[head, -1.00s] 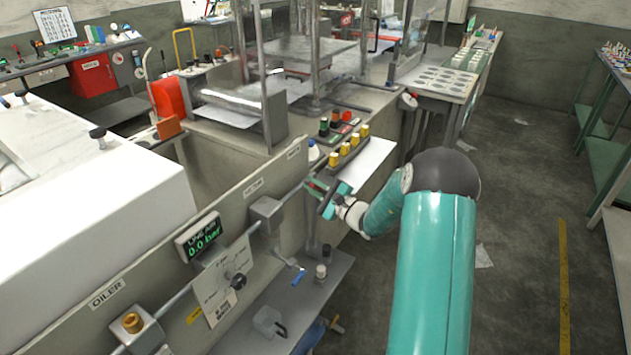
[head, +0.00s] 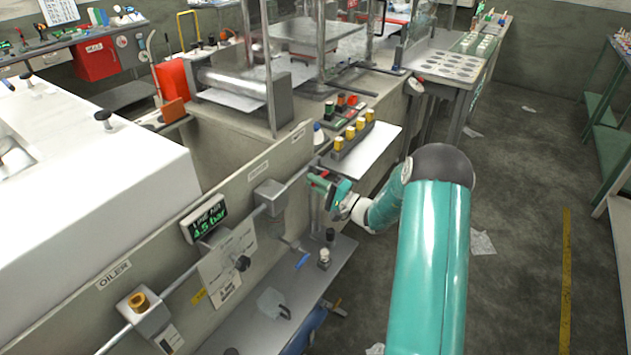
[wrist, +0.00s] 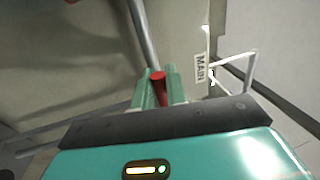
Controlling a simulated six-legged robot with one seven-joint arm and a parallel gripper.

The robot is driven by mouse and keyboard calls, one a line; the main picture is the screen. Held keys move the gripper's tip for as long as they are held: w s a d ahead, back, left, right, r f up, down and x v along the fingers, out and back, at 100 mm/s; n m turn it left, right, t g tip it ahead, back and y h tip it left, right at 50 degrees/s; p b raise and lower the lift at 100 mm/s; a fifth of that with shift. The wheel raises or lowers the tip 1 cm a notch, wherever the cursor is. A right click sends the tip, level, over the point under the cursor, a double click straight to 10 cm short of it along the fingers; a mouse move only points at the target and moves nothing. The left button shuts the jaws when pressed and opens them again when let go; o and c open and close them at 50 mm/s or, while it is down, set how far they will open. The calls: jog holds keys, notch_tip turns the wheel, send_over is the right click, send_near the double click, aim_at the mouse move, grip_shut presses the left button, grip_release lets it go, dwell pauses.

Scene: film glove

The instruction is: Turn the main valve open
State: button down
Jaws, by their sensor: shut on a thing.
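In the wrist view the red handle of the main valve (wrist: 158,80) stands between the two green fingers of my gripper (wrist: 157,90), which is shut on it. A grey pipe runs up from there, and a plate reading MAIN (wrist: 201,68) is to the right. In the head view my gripper (head: 322,186) is at the far end of the pipe along the grey panel (head: 240,205); the handle is mostly hidden there by the fingers. A line air display (head: 205,219) on the panel reads 4.5 bar in green.
An oiler with a brass top (head: 138,300) sits at the near end of the pipe. A shelf with small parts (head: 270,325) lies below the panel. A row of yellow-capped buttons (head: 354,134) stands just beyond my gripper. The floor at right is mostly clear.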

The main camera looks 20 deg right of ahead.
jog(key=shift+d+f, duration=0.1)
jog(key=shift+d, duration=0.05)
jog(key=c, duration=1.5)
grip_release()
